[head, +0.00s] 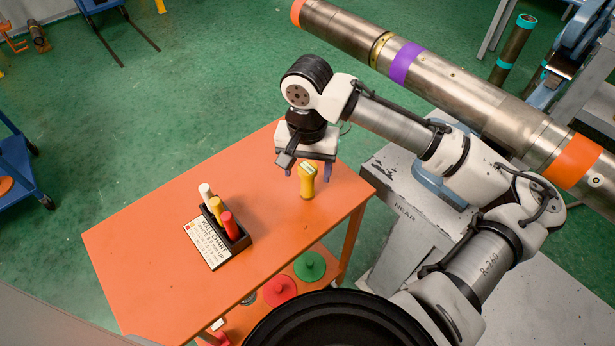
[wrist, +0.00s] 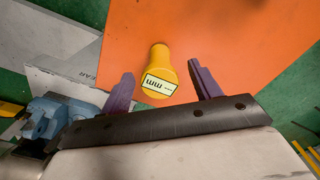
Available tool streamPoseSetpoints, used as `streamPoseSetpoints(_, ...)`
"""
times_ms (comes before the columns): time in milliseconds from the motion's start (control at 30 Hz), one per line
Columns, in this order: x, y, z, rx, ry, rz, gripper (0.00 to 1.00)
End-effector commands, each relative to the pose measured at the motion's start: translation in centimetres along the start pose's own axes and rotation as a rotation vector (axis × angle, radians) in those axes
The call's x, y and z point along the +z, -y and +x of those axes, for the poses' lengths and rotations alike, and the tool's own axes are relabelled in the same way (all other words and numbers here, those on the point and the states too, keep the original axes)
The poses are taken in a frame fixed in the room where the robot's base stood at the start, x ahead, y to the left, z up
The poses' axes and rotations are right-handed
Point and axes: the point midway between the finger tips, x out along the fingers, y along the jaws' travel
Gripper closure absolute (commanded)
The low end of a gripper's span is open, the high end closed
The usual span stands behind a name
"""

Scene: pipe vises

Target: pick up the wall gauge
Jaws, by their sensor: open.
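The wall gauge looks to be the yellow handheld piece (head: 307,183) with a pale label, on the orange table (head: 130,250) near its far right corner. In the wrist view the yellow gauge (wrist: 158,75) shows its labelled wide end, marked "mm", towards me and its narrower end away. My gripper (head: 312,172) is above it, pointing down. In the wrist view my gripper's purple fingers (wrist: 163,88) are open, one on each side of the gauge, with gaps. I cannot tell how far down the fingers reach beside it.
A black rack (head: 228,236) with white, yellow and red handled pieces stands on the table beside a wall chart card (head: 207,245). A red disc (head: 279,290) and a green disc (head: 309,266) lie on a lower shelf. A large steel pipe (head: 465,92) runs behind my arm.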

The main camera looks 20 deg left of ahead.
Motion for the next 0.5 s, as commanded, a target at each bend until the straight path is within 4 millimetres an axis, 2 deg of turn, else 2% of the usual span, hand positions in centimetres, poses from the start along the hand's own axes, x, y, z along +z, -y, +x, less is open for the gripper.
streamPoseSetpoints(133, 0.0, -0.1, 1.5, 0.0, 0.001, 0.001, 0.37)
streamPoseSetpoints(367, 0.0, 0.0, 1.7, 0.0, -0.001, 0.001, 0.37)
streamPoseSetpoints(500, 0.0, 0.0, 1.7, 0.0, -0.001, 0.0, 0.53)
